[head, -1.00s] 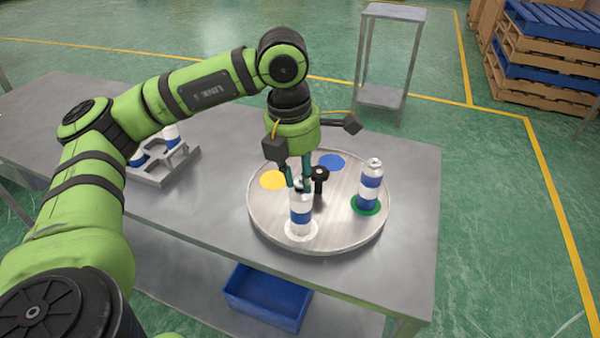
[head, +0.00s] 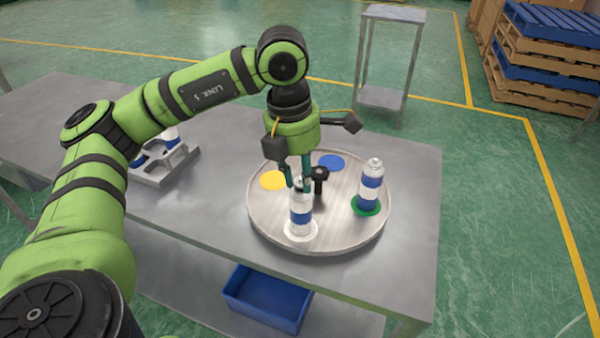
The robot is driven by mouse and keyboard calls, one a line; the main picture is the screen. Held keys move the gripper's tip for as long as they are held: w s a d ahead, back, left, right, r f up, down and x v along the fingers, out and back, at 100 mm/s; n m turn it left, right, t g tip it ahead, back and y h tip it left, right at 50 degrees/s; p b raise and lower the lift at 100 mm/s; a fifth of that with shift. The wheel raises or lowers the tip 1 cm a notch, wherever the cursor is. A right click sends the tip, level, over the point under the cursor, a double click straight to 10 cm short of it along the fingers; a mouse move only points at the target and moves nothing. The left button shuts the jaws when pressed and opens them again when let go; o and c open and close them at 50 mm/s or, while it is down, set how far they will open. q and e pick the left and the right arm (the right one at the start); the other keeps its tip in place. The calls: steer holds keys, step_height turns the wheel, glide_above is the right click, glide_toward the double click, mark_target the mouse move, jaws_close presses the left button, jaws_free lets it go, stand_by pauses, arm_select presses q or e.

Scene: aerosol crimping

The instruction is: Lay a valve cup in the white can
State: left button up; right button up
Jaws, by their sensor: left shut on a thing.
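The can on the white spot (head: 301,216) is white with a blue band and stands upright on the front of the round turntable (head: 262,222). My left gripper (head: 298,186) points down right at the mouth of this can. It is shut on a small valve cup, which the fingertips mostly hide. I cannot tell whether the cup is seated in the can's mouth. My right gripper is out of view.
A second white and blue can (head: 370,187) stands on a green spot (head: 367,206) at the right. Yellow (head: 273,180) and blue (head: 331,162) spots are empty. A black post (head: 319,180) stands mid-turntable, close to my fingers. A grey rack (head: 160,175) with cans is at the left.

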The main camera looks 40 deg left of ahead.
mark_target(299, 178)
arm_select(q)
steer(key=o, duration=0.8)
steer(key=shift+c, duration=0.2)
steer(key=o, duration=0.6)
steer(key=shift+c, duration=0.2)
steer(key=shift+r, duration=0.1)
steer(key=shift+r+p, duration=2.45)
steer(key=shift+r, duration=1)
steer(key=shift+f, duration=0.1)
